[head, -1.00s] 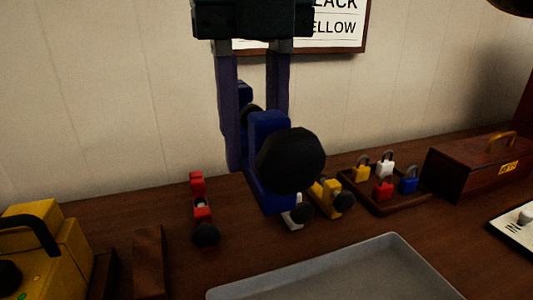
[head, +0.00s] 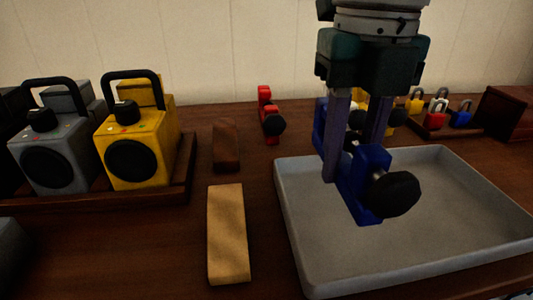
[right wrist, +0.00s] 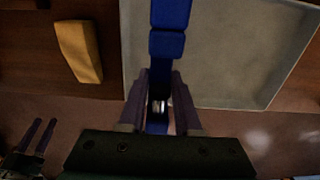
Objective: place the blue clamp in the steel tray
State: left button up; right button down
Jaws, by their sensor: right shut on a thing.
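The blue clamp (head: 357,204), with a black round knob, is held in my right gripper (head: 354,160), whose purple fingers are shut on it. In the head view it appears in front of the left part of the grey steel tray (head: 460,205). In the right wrist view the clamp (right wrist: 168,42) lies between the fingers (right wrist: 158,100) and overlaps the left side of the tray (right wrist: 245,55). It seems above the tray floor; the exact gap is hard to tell. My left gripper (right wrist: 38,135) shows at the lower left of the right wrist view, its fingers apart and empty.
A pale wooden block (head: 228,235) lies left of the tray, with a dark block (head: 226,145) behind it. A red clamp (head: 268,115) stands farther back. Yellow (head: 138,140) and grey (head: 60,150) boxes stand left. Padlocks (head: 438,112) sit on a rack behind the tray.

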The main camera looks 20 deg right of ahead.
aim_at(334, 224)
notch_tip(334, 224, down, 7)
jog(key=shift+r+b, duration=0.2)
jog(key=shift+b, duration=0.45)
jog(key=c, duration=0.6)
grip_release()
notch_tip(334, 224, up, 11)
jog(key=p, duration=0.2)
jog(key=shift+r+p, duration=0.2)
jog(key=shift+p, duration=0.2)
jog(key=shift+r, duration=0.35)
